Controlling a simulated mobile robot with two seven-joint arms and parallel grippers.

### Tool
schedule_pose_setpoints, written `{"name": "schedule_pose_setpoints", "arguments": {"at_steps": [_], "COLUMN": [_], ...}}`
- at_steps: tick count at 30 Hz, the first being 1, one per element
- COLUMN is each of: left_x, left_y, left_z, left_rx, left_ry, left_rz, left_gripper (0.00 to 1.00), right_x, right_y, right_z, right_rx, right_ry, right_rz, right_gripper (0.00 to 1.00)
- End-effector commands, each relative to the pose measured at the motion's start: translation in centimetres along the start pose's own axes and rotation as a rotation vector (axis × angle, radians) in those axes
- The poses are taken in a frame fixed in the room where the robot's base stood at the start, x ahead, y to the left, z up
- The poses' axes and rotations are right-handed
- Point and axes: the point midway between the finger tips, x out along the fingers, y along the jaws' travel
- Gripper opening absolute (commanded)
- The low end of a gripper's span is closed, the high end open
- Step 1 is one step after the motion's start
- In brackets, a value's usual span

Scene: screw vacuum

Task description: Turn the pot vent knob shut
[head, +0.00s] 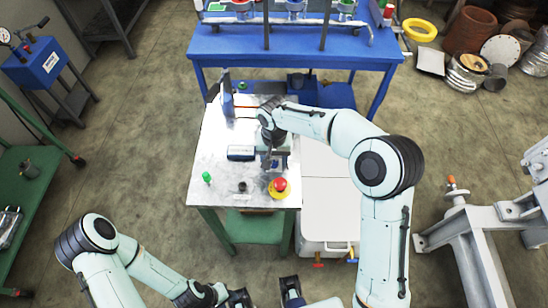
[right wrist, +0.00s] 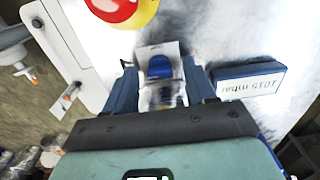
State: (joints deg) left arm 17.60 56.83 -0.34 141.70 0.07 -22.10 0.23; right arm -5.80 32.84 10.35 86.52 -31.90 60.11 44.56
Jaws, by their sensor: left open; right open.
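In the right wrist view a small blue knob (right wrist: 160,67) stands on a pale plate on the metal tabletop. I take it as the pot vent knob, but its label is unreadable. My right gripper (right wrist: 162,86) is open, with one blue finger on each side of the knob. I cannot tell if either finger touches it. In the head view my right gripper (head: 276,161) is over the tabletop and hides the knob. My left gripper (head: 265,296) is open and empty at the bottom edge, away from the table.
A red button on a yellow base (head: 280,188) sits in front of my right gripper. A display box (head: 241,153) reading 1015 mbar lies beside it. A green knob (head: 207,177) and a dark knob (head: 242,187) stand on the tabletop (head: 222,189). A blue bench (head: 300,50) is behind.

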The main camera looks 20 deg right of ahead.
Motion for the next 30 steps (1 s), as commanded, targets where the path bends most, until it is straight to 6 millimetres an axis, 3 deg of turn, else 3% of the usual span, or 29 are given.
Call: {"name": "schedule_pose_setpoints", "arguments": {"at_steps": [2,7,8,14,24,30], "left_x": [0.0,0.0,0.0,-0.3,-1.6,-1.6], "left_y": [0.0,0.0,0.0,0.1,0.6,0.7], "left_z": [0.0,0.0,0.0,0.0,-0.2,-0.2], "left_rx": [0.0,0.0,0.0,0.0,0.002,0.002], "left_ry": [0.0,0.0,0.0,0.001,0.006,0.007], "left_rz": [0.0,0.0,0.0,0.0,0.002,0.002], "left_gripper": [0.43,0.43,0.43,0.43,0.43,0.43], "right_x": [0.0,0.0,0.0,-0.1,-0.1,0.0], "right_y": [0.0,0.0,0.0,0.0,0.0,0.0], "right_z": [0.0,0.0,0.0,0.0,0.0,0.0], "right_rx": [0.0,0.0,0.0,-0.046,-0.364,-0.399], "right_ry": [0.0,0.0,0.0,-0.001,0.0,0.0], "right_rz": [0.0,0.0,0.0,0.001,0.001,0.0], "right_gripper": [0.55,0.03,0.0,0.0,0.0,0.0]}}
